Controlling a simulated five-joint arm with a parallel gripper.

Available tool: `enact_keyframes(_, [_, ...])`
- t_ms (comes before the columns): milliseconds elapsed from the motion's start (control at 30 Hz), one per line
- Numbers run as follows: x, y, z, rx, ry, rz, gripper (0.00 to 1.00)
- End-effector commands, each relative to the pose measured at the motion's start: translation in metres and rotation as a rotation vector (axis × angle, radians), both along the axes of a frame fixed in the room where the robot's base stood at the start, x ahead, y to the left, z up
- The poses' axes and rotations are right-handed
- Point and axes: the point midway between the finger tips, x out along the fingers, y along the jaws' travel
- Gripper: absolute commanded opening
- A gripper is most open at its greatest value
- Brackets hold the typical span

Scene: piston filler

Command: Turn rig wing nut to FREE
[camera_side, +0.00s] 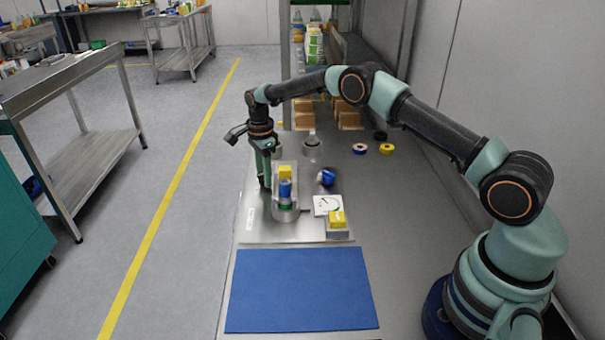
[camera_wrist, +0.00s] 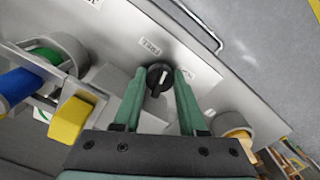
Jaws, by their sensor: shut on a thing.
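The wing nut shows in the wrist view as a black round knob (camera_wrist: 158,77) with a pale bar across its face, set on the grey metal rig plate (camera_wrist: 110,22). My gripper (camera_wrist: 160,84) has its two green fingers on either side of the knob, shut on it. In the side view my gripper (camera_side: 266,185) points down at the rig's left edge, and the knob is hidden there.
A blue cylinder (camera_wrist: 18,88), a green-filled grey ring and a yellow block (camera_wrist: 68,119) stand left of the fingers in the wrist view. A grey cup (camera_wrist: 236,124) is to the right. In the side view a blue mat (camera_side: 300,290) lies clear in front of the rig.

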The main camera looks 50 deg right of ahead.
Motion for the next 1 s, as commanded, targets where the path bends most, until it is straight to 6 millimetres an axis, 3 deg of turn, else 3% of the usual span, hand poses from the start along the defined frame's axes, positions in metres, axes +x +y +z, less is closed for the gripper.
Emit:
enact_keyframes(33, [0.000,0.000,0.001,0.000,0.002,-0.001,0.00])
enact_keyframes(67, [0.000,0.000,0.001,0.000,0.002,-0.001,0.52])
enact_keyframes(100, [0.000,0.000,0.001,0.000,0.001,-0.001,0.68])
enact_keyframes(133, [0.000,0.000,0.001,0.000,0.001,-0.001,0.71])
enact_keyframes(433, [-0.001,0.000,0.000,0.000,0.004,-0.019,0.71])
enact_keyframes(600, [-0.001,0.000,0.000,0.000,0.003,-0.124,0.71])
enact_keyframes(1000, [0.001,0.000,0.073,0.001,-0.002,-0.133,0.71])
